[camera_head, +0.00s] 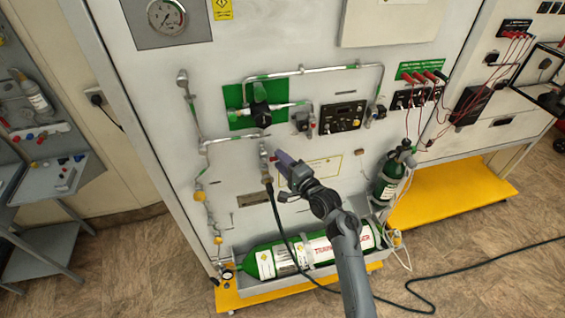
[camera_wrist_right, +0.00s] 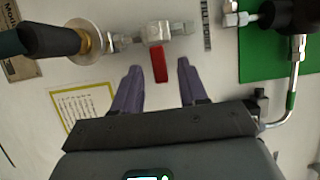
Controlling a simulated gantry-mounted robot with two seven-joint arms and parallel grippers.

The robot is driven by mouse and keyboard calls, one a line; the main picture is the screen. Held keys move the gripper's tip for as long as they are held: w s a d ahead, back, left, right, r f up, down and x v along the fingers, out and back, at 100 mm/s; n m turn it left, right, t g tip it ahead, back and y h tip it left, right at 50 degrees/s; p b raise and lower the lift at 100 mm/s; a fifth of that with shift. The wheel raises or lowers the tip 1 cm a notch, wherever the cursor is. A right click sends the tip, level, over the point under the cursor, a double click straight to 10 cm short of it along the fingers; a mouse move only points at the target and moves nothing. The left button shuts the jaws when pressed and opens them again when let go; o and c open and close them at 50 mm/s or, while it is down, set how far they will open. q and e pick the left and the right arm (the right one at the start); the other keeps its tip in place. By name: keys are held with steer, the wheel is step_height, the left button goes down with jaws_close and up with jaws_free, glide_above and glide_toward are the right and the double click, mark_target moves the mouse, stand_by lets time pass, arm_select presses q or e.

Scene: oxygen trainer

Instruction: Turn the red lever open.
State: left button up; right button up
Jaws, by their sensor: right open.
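The red lever (camera_wrist_right: 160,66) is a short flat red handle on a metal valve (camera_wrist_right: 156,34) in the right wrist view. It points down from the valve body toward my gripper. My right gripper (camera_wrist_right: 159,72) is open, with one purple finger on each side of the lever's free end and a visible gap on both sides. In the head view, my right gripper (camera_head: 281,160) is close to the panel, beside the valve with the black hose (camera_head: 268,180). The lever is mostly hidden there. My left gripper is in neither view.
The green plate (camera_head: 243,106) with its regulator and metal pipes is above the gripper. A black hose fitting (camera_wrist_right: 50,41) adjoins the valve. A green cylinder (camera_head: 262,264) lies in a tray below, and a smaller green bottle (camera_head: 388,178) stands at right.

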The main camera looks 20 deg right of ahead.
jaws_close()
steer(key=shift+w+a+r+n+g+h+p, duration=0.1)
steer(key=shift+a+r+n+g+h+p, duration=0.75)
steer(key=shift+n+p, duration=1.7)
steer(key=shift+w+a+r+n+g+h+p, duration=0.1)
steer(key=shift+a+r+n+g+h+p, duration=0.6)
steer(key=shift+n+h+p, duration=1.7)
steer(key=shift+w+a+r+n+g+h+p, duration=0.1)
steer(key=shift+a+r+n+g+p, duration=0.35)
steer(key=shift+a+r+n+p, duration=2)
steer(key=shift+m, duration=0.6)
steer(key=d+f+p, duration=0.2)
steer(key=f, duration=0.1)
steer(key=shift+d, duration=0.4)
